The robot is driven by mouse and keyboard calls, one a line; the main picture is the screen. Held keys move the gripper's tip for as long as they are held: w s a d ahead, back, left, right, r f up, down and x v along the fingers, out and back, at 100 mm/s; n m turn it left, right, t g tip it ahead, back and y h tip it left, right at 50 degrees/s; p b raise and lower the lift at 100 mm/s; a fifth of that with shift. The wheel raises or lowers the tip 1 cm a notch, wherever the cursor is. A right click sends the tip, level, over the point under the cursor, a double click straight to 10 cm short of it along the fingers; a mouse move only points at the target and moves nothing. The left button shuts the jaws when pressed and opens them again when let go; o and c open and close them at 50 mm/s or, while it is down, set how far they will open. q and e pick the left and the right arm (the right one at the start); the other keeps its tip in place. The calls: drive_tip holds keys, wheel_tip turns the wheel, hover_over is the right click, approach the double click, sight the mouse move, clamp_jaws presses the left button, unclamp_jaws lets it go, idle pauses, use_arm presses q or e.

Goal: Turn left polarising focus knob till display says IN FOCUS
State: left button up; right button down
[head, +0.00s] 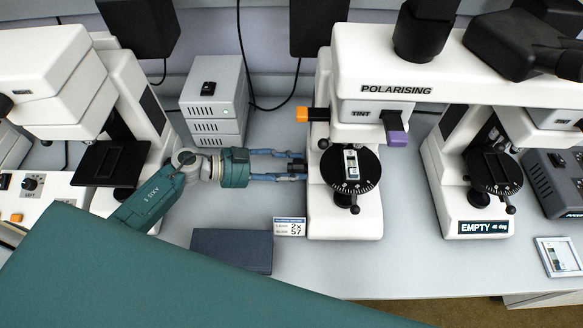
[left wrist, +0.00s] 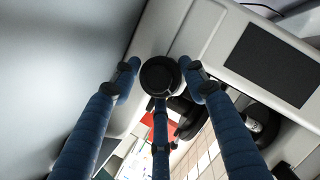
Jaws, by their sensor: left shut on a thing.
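The polarising microscope (head: 385,78) is white and stands right of centre in the head view, with a round black stage (head: 362,187) holding a pale slide (head: 351,163). My left gripper (head: 300,167) reaches in from the left to the side of its base. In the left wrist view the left focus knob (left wrist: 160,76) is a round black disc. My left gripper's blue fingers (left wrist: 160,82) are around it, shut on it. I see no display reading IN FOCUS. My right gripper is not in view.
A small card (head: 290,227) and a dark blue box (head: 231,250) lie in front of my left arm. A grey power box (head: 214,97) stands behind it. Other microscopes stand at left (head: 65,75) and right (head: 483,226). The bench front is mostly clear.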

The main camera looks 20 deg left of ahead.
use_arm(q)
drive_tip(key=m+t+b, duration=0.1)
drive_tip(key=f+m+t+b, duration=0.1)
drive_tip(key=shift+a+m, duration=0.3)
drive_tip(key=shift+a, duration=0.05)
drive_tip(key=shift+w+m+b, duration=0.1)
drive_tip(key=shift+m+b, duration=0.2)
drive_tip(key=shift+b, duration=0.15)
drive_tip(key=shift+r, duration=0.15)
drive_tip(key=shift+w+r, duration=0.1)
drive_tip(key=o, duration=1.1)
drive_tip(key=shift+w+a, duration=0.1)
drive_tip(key=shift+d, duration=0.2)
drive_tip(key=shift+s, duration=0.2)
